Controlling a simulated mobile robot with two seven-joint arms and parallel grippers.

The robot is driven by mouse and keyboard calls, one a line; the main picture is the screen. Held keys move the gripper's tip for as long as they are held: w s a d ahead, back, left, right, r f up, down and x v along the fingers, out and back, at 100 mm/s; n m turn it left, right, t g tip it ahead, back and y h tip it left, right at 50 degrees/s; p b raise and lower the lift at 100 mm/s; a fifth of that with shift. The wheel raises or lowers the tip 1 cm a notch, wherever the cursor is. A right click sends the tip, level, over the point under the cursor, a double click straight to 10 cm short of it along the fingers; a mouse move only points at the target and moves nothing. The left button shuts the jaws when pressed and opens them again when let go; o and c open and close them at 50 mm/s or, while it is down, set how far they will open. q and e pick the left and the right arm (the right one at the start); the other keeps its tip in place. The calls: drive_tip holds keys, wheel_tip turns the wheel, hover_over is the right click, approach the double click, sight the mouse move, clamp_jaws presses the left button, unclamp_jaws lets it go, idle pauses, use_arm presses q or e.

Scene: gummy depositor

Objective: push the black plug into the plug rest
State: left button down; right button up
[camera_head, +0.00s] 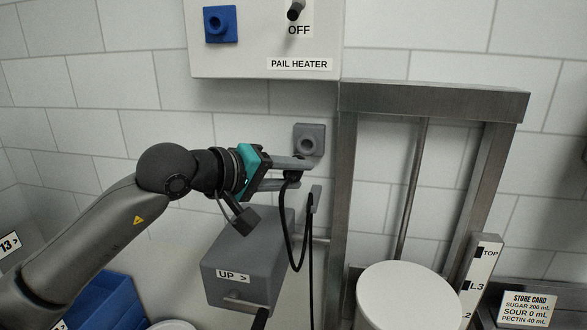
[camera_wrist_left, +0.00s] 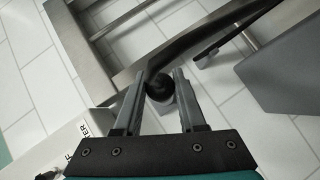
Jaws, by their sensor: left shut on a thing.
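The black plug (camera_head: 292,177) is held between the fingers of my left gripper (camera_head: 300,172), and its black cable hangs down in a loop. The plug also shows as a dark round shape between the fingertips in the left wrist view (camera_wrist_left: 159,87). The plug rest, a grey square block with a round hole (camera_head: 309,140), is on the tiled wall just above and beyond the fingertips. The plug appears below the hole and outside it; the exact gap is hard to judge. My right gripper is in neither view.
Above is the pail heater panel (camera_head: 265,67) with a blue socket (camera_head: 220,24) and a black OFF knob (camera_head: 296,11). A grey box marked UP (camera_head: 245,255) sits below the gripper. A steel frame (camera_head: 345,200) and a white pail (camera_head: 410,295) stand at right.

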sight(302, 157)
use_arm(q)
drive_tip(key=shift+f+b, duration=0.1)
drive_tip(key=shift+b, duration=0.4)
drive_tip(key=shift+w, duration=0.15)
drive_tip(key=shift+w+d+b, duration=0.2)
drive_tip(key=shift+w, duration=0.75)
drive_tip(key=shift+w+d+b, duration=0.2)
drive_tip(key=shift+w, duration=0.75)
drive_tip(key=shift+w+d+b, duration=0.2)
drive_tip(key=shift+w, duration=0.75)
drive_tip(key=shift+w, duration=0.1)
drive_tip(key=shift+w+d, duration=0.2)
drive_tip(key=shift+w, duration=0.65)
drive_tip(key=shift+c, duration=2)
unclamp_jaws()
